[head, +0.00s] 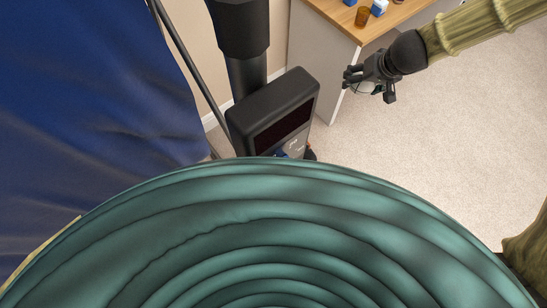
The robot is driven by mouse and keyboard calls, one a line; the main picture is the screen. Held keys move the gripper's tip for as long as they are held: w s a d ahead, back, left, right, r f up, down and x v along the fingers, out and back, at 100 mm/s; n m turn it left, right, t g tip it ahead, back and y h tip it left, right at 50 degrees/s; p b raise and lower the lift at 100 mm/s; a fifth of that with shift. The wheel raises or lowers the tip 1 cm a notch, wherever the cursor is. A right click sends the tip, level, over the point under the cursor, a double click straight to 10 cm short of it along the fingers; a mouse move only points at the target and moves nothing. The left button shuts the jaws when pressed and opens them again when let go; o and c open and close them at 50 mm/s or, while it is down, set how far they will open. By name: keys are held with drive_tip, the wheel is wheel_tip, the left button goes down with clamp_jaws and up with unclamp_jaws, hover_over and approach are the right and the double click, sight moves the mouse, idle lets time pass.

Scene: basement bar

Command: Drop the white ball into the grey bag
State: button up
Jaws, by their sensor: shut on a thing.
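My gripper (368,87) is at the upper right, in front of the cabinet's side and above the carpet. Its fingers are shut on a small pale thing, the white ball (369,89), which is largely covered by the dark fingers. I cannot make out a grey bag anywhere in this view.
A wooden-topped cabinet (336,19) stands behind my gripper, with an amber cup (362,16) and small blue-and-white items on top. A black box with a dark display (275,112) is left of the gripper. Blue fabric (85,85) fills the left. Beige carpet (460,140) is clear at right.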

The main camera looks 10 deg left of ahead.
drive_tip(key=w+a+f+m+h+b, duration=0.1)
drive_tip(key=w+a+f+m+b, duration=0.15)
drive_tip(key=f+b, duration=0.65)
drive_tip(key=w+a+f+m+h+b, duration=0.1)
drive_tip(key=w+a+f+m+b, duration=0.15)
drive_tip(key=f+b, duration=0.75)
drive_tip(key=w+a+f+m+h+b, duration=0.1)
drive_tip(key=a+f+m+b, duration=0.15)
drive_tip(key=f+b, duration=0.65)
drive_tip(key=a+f+m+h+b, duration=0.1)
drive_tip(key=a+f+m+b, duration=0.2)
drive_tip(key=f+b, duration=0.9)
drive_tip(key=a+f+m+h+b, duration=0.1)
drive_tip(key=a+f+m+b, duration=0.2)
drive_tip(key=a+f+b, duration=0.4)
wheel_tip(320, 180, down, 6)
drive_tip(key=b, duration=0.5)
drive_tip(key=shift+s+a+f+m+g+h+b, duration=0.2)
drive_tip(key=shift+s+a+m+g+h+b, duration=0.1)
drive_tip(key=shift+s+m+h, duration=0.1)
drive_tip(key=shift+f, duration=0.1)
wheel_tip(320, 180, down, 6)
drive_tip(key=b, duration=0.7)
drive_tip(key=shift+r, duration=0.2)
drive_tip(key=o, duration=1.1)
